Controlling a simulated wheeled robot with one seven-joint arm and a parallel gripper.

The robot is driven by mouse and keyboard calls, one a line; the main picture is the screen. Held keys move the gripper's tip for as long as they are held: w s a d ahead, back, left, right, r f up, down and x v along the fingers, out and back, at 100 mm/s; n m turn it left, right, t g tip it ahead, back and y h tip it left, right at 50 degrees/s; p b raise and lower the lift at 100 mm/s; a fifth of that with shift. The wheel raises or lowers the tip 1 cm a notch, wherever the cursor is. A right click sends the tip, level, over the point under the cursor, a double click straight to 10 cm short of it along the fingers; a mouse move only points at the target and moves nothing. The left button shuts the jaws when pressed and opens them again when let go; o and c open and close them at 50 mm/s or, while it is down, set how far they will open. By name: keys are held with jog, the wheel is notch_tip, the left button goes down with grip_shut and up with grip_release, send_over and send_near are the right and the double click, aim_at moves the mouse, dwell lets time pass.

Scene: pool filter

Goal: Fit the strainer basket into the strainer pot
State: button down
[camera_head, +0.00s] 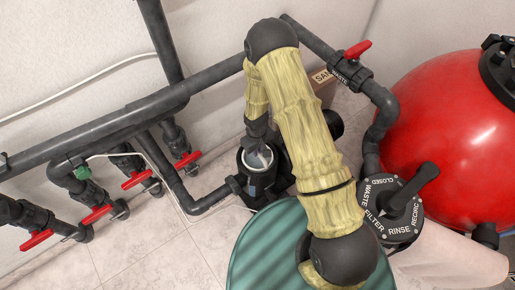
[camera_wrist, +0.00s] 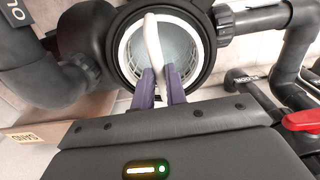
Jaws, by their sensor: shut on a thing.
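The strainer pot (camera_head: 244,185) is a black round housing left of my arm in the head view, and its dark rim (camera_wrist: 200,85) shows in the wrist view. The white strainer basket (camera_wrist: 128,58) appears inside the pot's mouth, with its pale handle (camera_wrist: 152,42) arching across the opening. My gripper (camera_wrist: 161,75) has purple fingers shut on the basket's handle. In the head view the basket (camera_head: 259,159) is partly hidden by my gripper and the pot wall. I cannot tell whether the basket is fully seated.
Black pipes (camera_wrist: 283,20) join the pot on both sides. Valves with red handles (camera_head: 138,180) stand to the left. A red filter tank (camera_head: 450,140) with a multiport valve (camera_head: 395,208) is on the right. A teal round lid (camera_head: 255,250) lies below my arm, and a sand bag (camera_head: 322,78) stands behind.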

jog(key=shift+f+b, duration=1.6)
jog(key=shift+f, duration=1.25)
dwell(0.6)
jog(key=shift+f, duration=0.8)
dwell(0.7)
jog(key=c, duration=1.3)
grip_release()
jog(key=shift+c, duration=0.2)
